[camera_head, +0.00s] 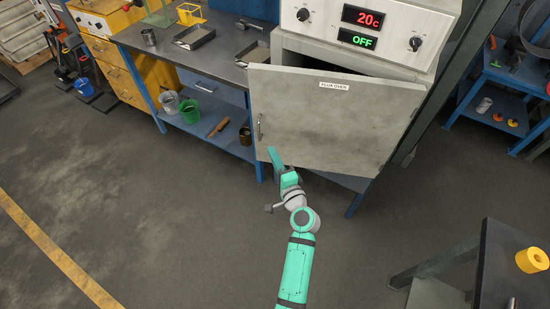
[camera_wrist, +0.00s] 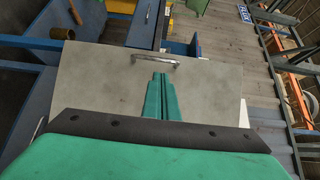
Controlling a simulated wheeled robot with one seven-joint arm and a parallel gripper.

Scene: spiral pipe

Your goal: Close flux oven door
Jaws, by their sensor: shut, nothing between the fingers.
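The flux oven (camera_head: 390,35) is a pale grey box with red and green displays reading 20c and OFF. Its grey door (camera_head: 330,115), labelled FLUX OVEN, stands ajar, with a dark gap along its top. The door handle (camera_head: 260,127) is on the door's left edge. My gripper (camera_head: 271,152) is shut and empty, close to the door's lower left corner, below the handle. In the wrist view the closed green fingers (camera_wrist: 160,85) point at the door face (camera_wrist: 95,85), just short of the handle (camera_wrist: 155,60). I cannot tell whether the fingers touch the door.
A blue-legged workbench (camera_head: 215,60) with trays and lower-shelf containers stands left of the oven. A blue shelf rack (camera_head: 500,85) is at the right. A dark table (camera_head: 510,270) with a yellow ring (camera_head: 532,260) is at lower right. The floor (camera_head: 150,210) at left is clear.

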